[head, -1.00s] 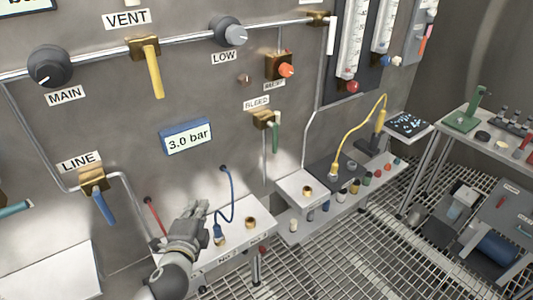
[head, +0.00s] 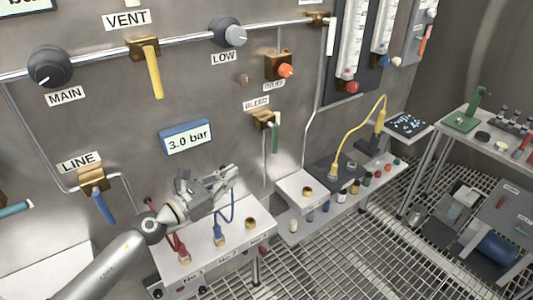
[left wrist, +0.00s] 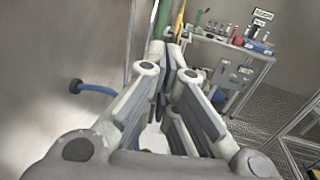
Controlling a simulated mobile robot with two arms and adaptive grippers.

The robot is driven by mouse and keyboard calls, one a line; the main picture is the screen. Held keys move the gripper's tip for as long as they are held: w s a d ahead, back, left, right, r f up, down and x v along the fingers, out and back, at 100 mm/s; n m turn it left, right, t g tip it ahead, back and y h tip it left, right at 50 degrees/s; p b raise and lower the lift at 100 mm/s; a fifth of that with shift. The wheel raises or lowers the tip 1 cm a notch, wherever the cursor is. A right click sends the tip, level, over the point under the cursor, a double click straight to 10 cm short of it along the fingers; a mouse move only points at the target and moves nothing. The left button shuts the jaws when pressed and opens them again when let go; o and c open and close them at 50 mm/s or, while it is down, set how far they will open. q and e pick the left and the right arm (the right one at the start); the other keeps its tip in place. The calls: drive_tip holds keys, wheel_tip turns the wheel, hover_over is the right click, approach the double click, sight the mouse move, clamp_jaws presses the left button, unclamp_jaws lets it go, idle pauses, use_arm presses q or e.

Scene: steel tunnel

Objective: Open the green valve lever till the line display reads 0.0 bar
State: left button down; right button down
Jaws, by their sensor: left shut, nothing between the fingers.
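The green valve lever (head: 275,138) hangs straight down from its brass valve body (head: 264,118) under the BLEED label. It also shows at the top of the left wrist view (left wrist: 162,20), beyond the fingers. The line display (head: 186,136) reads 3.0 bar. My left gripper (head: 234,172) is shut and empty, in front of the panel, left of and below the green lever and apart from it in the head view. In the left wrist view its fingers (left wrist: 176,60) reach up toward the lever's side. My right gripper is not in view.
A shelf (head: 262,234) below holds a red plug (head: 183,256) and a blue-cabled plug (head: 220,236). The blue lever (head: 103,208) and yellow lever (head: 154,74) hang to the left. A thin pipe (head: 309,140) runs right of the green lever. A cluttered bench stands far right.

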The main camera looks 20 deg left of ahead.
sight(273, 149)
use_arm(q)
drive_tip(key=p+x, duration=0.2)
drive_tip(key=x, duration=1.2)
drive_tip(key=shift+p, duration=0.35)
